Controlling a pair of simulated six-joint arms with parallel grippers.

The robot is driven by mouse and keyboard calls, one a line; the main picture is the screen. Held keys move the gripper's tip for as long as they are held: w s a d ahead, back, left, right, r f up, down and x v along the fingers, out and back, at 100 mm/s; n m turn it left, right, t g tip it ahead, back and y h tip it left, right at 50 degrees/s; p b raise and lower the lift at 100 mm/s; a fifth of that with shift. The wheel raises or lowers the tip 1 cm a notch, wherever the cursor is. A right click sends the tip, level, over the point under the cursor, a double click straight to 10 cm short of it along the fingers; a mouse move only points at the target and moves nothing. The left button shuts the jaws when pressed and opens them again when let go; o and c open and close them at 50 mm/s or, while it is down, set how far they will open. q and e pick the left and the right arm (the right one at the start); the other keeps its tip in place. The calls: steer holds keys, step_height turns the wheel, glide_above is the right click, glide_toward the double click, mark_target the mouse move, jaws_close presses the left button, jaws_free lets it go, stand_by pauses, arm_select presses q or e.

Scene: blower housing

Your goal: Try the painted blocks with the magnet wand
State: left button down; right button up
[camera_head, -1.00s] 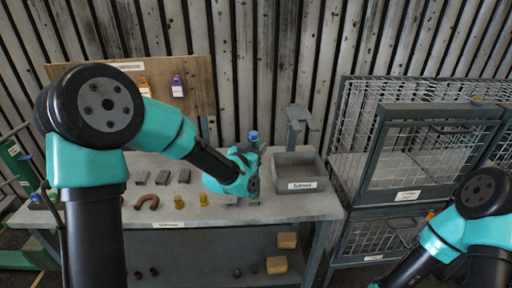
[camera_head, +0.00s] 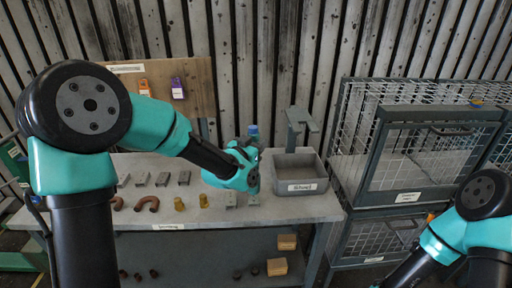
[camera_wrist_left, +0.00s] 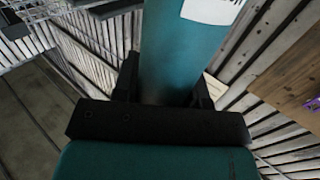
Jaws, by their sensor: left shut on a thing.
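My left gripper (camera_head: 246,170) is over the right part of the workbench, shut on an upright teal-blue cylinder (camera_head: 252,133) that appears to be the magnet wand. In the left wrist view the wand (camera_wrist_left: 185,50) sits between the fingers and carries a white label. Its lower end is hidden. Two small grey blocks (camera_head: 230,201) lie just below the gripper; whether the wand touches one I cannot tell. A row of grey blocks (camera_head: 163,179) lies at the left, and which blocks are painted is unclear. My right gripper is out of view.
A labelled grey tray (camera_head: 303,187) sits right of the gripper, with a metal stand (camera_head: 301,120) behind. A copper U-shaped pipe (camera_head: 147,203) and brass pieces (camera_head: 179,203) line the front. Wire cages (camera_head: 420,160) stand at the right, a pegboard (camera_head: 195,95) behind.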

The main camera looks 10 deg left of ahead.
mark_target(256, 129)
arm_select(q)
steer(key=shift+r, duration=2.4)
